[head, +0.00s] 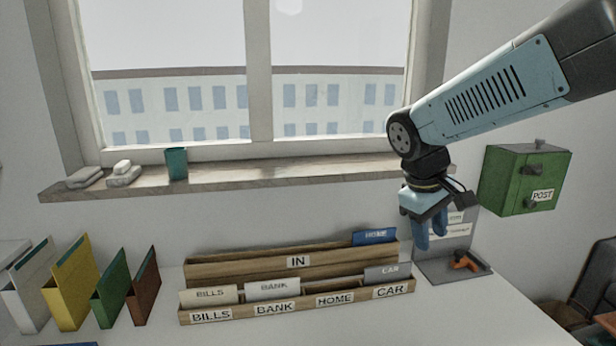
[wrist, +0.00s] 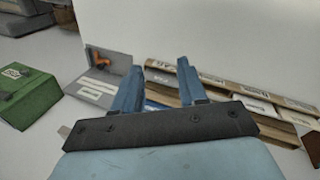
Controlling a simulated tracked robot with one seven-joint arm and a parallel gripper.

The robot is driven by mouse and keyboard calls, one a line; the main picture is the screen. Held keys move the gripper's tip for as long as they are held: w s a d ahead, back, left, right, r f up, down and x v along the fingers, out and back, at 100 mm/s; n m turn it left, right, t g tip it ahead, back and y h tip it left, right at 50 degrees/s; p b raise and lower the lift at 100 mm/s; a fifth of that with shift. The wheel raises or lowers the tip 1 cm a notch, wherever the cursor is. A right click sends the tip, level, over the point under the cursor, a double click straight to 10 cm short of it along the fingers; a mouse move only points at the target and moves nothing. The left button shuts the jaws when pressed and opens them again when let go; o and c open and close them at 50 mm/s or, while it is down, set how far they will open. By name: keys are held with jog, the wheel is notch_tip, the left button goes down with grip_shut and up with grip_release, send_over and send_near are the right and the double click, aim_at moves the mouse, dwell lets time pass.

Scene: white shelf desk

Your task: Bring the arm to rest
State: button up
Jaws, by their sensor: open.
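My gripper (head: 425,236) hangs at the end of my blue arm, pointing down, above the right end of the desk. It is open and empty. In the wrist view its two blue fingers (wrist: 160,88) stand apart with nothing between them. In the head view it is above and right of the wooden sorter (head: 225,273), in front of a grey stand (head: 428,267) that holds an orange-handled object (head: 463,262). The gripper appears clear of these things.
The sorter holds cards with labels such as BILLS, BANK and CAR. A blue card (head: 374,236) sits in its rear IN row. Coloured binders (head: 68,290) stand at left. A green POST box (head: 522,180) is on the wall at right. A cup (head: 176,163) stands on the windowsill.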

jog(key=s+r+m+t+y, duration=0.3)
jog(key=s+r+m+t, duration=0.1)
jog(key=s, duration=0.5)
jog(key=shift+d+m, duration=0.25)
jog(key=shift+m, duration=0.65)
